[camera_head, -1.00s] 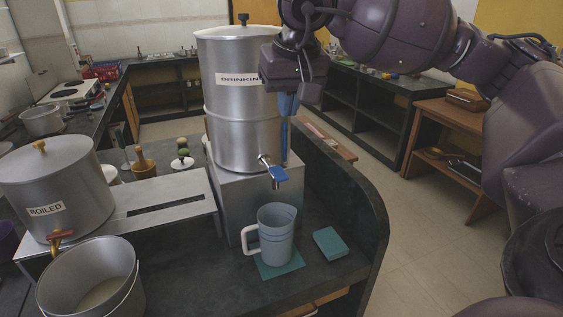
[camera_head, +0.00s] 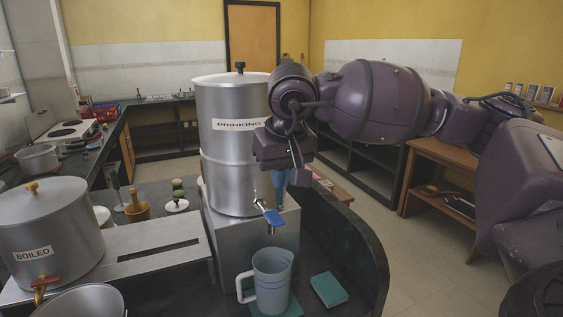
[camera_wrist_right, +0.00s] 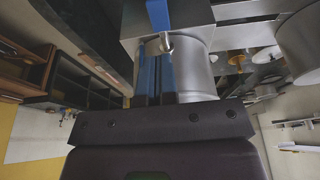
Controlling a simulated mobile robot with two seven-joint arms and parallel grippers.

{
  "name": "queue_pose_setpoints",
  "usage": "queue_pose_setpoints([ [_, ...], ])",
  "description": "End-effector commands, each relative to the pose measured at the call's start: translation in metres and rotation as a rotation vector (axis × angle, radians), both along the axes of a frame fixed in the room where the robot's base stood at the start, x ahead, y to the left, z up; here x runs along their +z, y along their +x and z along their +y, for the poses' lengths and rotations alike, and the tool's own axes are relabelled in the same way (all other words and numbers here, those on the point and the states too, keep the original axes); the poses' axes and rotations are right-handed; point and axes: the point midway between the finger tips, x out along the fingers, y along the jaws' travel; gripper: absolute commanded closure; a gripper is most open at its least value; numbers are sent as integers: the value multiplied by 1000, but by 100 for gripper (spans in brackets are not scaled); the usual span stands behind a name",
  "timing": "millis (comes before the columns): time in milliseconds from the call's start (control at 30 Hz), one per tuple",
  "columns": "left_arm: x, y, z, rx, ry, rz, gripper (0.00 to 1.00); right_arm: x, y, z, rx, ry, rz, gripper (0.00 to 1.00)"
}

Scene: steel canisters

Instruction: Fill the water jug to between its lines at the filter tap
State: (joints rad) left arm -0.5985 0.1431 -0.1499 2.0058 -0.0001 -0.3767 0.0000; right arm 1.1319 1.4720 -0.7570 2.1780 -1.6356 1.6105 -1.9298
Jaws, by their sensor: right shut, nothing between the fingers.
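The water jug (camera_head: 272,284), pale grey-blue with a white handle on its left, stands upright on a teal mat (camera_head: 291,308) below the tap. I cannot make out a water level. The steel canister labelled DRINKING (camera_head: 228,172) stands on a metal box, its tap (camera_head: 273,217) having a blue lever. No stream shows. My right gripper (camera_head: 280,184), with blue fingers, points down at the canister's right side, a little above the tap. It is shut and empty. In the right wrist view the shut fingers (camera_wrist_right: 155,85) are near the blue lever (camera_wrist_right: 158,14). My left gripper is out of view.
A teal block (camera_head: 328,289) lies right of the jug. The BOILED canister (camera_head: 48,232) with a red-handled tap stands at left, above an open pot (camera_head: 88,301). The counter's raised curved edge (camera_head: 350,245) bounds the right side, with open floor beyond.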

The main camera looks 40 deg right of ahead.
Motion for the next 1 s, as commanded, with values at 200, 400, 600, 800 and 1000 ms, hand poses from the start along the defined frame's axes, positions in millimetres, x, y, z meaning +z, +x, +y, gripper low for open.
queue_pose_setpoints([
  [200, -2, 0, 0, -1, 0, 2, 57, -39, 10, -2, 0, 1, 4, 100],
  [400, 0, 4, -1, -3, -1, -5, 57, -65, 11, -3, 0, 0, 1, 100],
  [600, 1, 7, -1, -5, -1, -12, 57, -78, 11, -3, -1, 1, 0, 100],
  [800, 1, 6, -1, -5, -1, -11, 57, -80, 12, -3, -1, 1, -1, 100],
  [1000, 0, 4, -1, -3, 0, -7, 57, -80, 12, -3, -1, 1, -1, 100],
])
